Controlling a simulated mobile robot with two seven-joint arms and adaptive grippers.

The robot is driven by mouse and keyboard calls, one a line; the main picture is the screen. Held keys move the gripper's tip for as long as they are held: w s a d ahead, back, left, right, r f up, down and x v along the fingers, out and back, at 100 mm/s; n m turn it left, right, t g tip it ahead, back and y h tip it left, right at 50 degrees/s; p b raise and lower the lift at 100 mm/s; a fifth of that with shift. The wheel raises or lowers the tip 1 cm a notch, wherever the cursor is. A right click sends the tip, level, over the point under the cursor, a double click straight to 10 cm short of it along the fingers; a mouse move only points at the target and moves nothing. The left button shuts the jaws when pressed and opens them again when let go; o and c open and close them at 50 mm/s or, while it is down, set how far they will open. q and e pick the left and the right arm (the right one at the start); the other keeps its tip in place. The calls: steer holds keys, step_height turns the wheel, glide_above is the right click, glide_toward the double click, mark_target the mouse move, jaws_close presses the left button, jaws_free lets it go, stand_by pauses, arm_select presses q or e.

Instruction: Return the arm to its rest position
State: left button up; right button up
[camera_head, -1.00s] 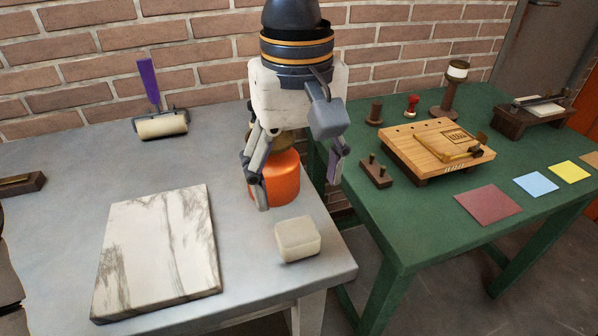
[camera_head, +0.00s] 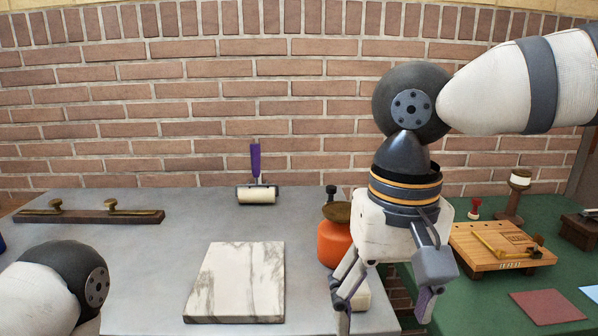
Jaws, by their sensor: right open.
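My right gripper (camera_head: 385,303) hangs with its fingers down and apart, empty, at the right end of the grey table (camera_head: 140,270). Its left finger overlaps a pale block (camera_head: 357,296) in the picture; I cannot tell whether they touch. My right arm (camera_head: 520,85) comes in from the upper right. Part of my left arm (camera_head: 60,290) shows at the lower left, but its gripper is out of the picture.
A marble slab (camera_head: 236,283) lies mid-table. A roller with a purple handle (camera_head: 256,180) is behind it. An orange container (camera_head: 333,244) stands beside my right gripper. A dark bar with brass knobs (camera_head: 90,216) lies at the back left. A green table (camera_head: 480,300) at right holds a wooden press board (camera_head: 497,246).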

steer(key=d+f+m+t+h, duration=0.1)
steer(key=d+f, duration=0.3)
steer(key=f, duration=0.5)
steer(key=w+d+f+t+h, duration=0.1)
steer(key=d+f+h, duration=0.15)
steer(key=f, duration=0.55)
steer(key=d+f+m+t+h, duration=0.1)
steer(key=d+f, duration=0.4)
steer(key=f, duration=0.4)
steer(key=s+f+g+y, duration=0.2)
steer(key=s+f, duration=0.3)
steer(key=s, duration=0.8)
steer(key=s+d+f+n+g+y, duration=0.1)
steer(key=s+f, duration=0.4)
steer(key=s, duration=0.8)
steer(key=shift+s+g+y, duration=0.15)
steer(key=shift+g+y, duration=0.6)
steer(key=shift+g, duration=0.15)
